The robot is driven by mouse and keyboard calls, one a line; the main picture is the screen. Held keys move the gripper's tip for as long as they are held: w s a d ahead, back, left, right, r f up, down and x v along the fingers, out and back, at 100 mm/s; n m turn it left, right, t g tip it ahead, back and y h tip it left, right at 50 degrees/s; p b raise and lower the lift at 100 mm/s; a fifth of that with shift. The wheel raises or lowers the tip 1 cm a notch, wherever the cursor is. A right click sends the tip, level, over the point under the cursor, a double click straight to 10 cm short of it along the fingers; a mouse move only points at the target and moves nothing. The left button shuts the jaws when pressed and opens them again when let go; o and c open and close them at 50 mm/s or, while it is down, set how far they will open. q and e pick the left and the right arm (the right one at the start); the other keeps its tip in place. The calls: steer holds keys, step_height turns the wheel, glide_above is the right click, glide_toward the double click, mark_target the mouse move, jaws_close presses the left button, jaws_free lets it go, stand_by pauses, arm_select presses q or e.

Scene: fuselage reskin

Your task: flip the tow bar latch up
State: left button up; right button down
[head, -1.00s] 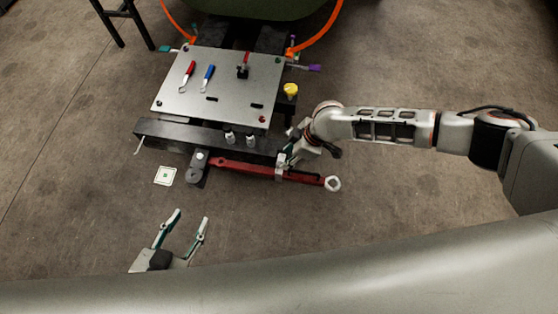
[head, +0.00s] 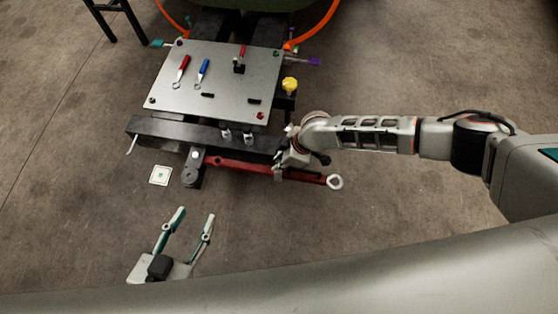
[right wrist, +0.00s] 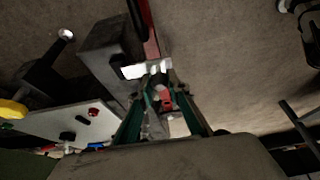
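The red tow bar (head: 240,166) runs left to right below the cart's dark front beam (head: 180,132) and ends in a pale ring (head: 335,182) at the right. A grey bracket (head: 278,173) sits around the bar near its right part; I cannot make out the latch clearly. My right gripper (head: 284,163) is at this bracket, its tips partly hidden by the wrist. In the right wrist view, its green-sided fingers (right wrist: 163,95) stand apart with grey and red parts between them; whether they grip is unclear. My left gripper (head: 196,216) is open and empty above the floor.
A metal plate (head: 220,95) on the cart holds a red-handled tool (head: 182,69), a blue-handled tool (head: 203,70) and a small red-topped clamp (head: 240,60). A yellow knob (head: 290,84) stands at its right. A white marker card (head: 160,175) lies on the floor.

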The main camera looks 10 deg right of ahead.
steer(key=shift+f+g+b, duration=0.1)
steer(key=shift+g+b, duration=0.2)
steer(key=shift+b, duration=0.15)
steer(key=shift+d+b, duration=0.1)
steer(key=shift+b, duration=0.25)
steer(key=shift+w+g+b, duration=0.15)
steer(key=shift+g+b, duration=0.2)
steer(key=shift+g, duration=0.15)
steer(key=shift+w+d+r+m+g+y+b, duration=0.15)
steer(key=shift+w+r+m+g+y+b, duration=0.25)
steer(key=shift+g+b, duration=0.65)
steer(key=shift+w+d+r+g+y+b, duration=0.15)
steer(key=shift+w+g+y+b, duration=0.25)
steer(key=shift+b, duration=0.45)
steer(key=shift+w+r+g+b, duration=0.25)
steer(key=shift+r+g+b, duration=0.05)
steer(key=shift+g+b, duration=0.25)
steer(key=shift+w+d+r+m+g+y+b, duration=0.15)
steer(key=shift+w+r+m+g+y+b, duration=0.15)
steer(key=shift+w+r+g+b, duration=0.1)
arm_select(q)
steer(key=d+n+t+h, duration=0.1)
steer(key=d+n, duration=0.4)
steer(key=d, duration=0.2)
steer(key=shift+s+d+r+n+h, duration=0.3)
steer(key=shift+s+d+h, duration=0.05)
steer(key=shift+d+h, duration=0.05)
